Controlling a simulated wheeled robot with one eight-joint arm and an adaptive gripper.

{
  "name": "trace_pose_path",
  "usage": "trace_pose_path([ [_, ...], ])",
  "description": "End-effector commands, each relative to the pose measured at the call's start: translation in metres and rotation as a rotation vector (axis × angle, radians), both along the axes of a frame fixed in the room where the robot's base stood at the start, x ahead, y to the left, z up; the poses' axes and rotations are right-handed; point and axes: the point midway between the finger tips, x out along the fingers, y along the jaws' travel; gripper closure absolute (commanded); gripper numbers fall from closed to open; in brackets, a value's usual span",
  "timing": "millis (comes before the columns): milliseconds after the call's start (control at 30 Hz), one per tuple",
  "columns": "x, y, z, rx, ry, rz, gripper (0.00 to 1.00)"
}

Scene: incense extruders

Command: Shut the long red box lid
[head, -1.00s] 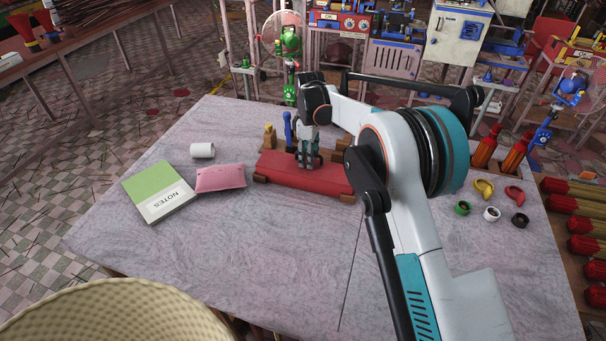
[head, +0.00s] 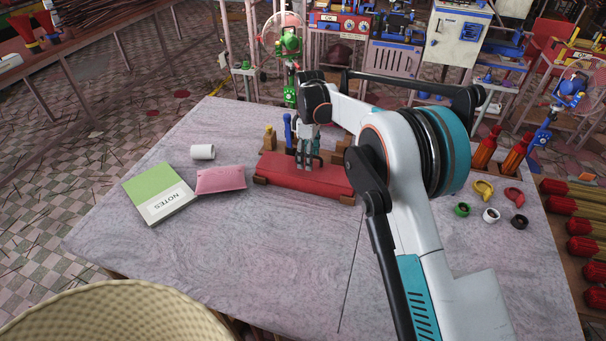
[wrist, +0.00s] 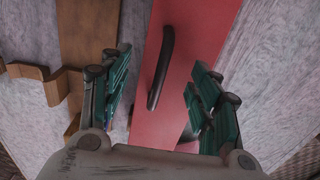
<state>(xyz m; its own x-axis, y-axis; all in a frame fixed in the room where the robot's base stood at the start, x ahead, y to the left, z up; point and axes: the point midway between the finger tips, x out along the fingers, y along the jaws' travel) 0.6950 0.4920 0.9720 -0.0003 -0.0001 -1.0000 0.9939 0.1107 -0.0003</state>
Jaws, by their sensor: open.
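The long red box lid (head: 318,182) lies on the grey table in the head view, with brown wooden pieces at its corners. It also fills the middle of the wrist view as a red panel (wrist: 200,40) with a dark bar handle (wrist: 161,68). My gripper (head: 308,162) is over the lid, pointing down, and partly hides it. In the wrist view my gripper (wrist: 158,78) is open, with one finger on each side of the handle and apart from it. I cannot tell how far the lid is closed.
A blue upright object (head: 288,130) and a small tan piece (head: 269,138) stand behind the lid. To the left are a pink pouch (head: 221,179), a green notebook (head: 158,192) and a white cylinder (head: 202,152). Several small rings lie right. The front table is clear.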

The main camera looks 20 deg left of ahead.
Motion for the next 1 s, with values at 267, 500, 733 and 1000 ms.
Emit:
trace_pose_path([
  [267, 0.000, 0.000, 0.023, 0.000, 0.000, 0.000, 0.43],
  [500, 0.000, 0.000, 0.040, 0.000, 0.000, 0.000, 0.43],
  [733, 0.000, 0.000, 0.056, 0.000, 0.000, 0.000, 0.43],
  [1000, 0.000, 0.000, 0.061, 0.000, 0.000, 0.000, 0.43],
])
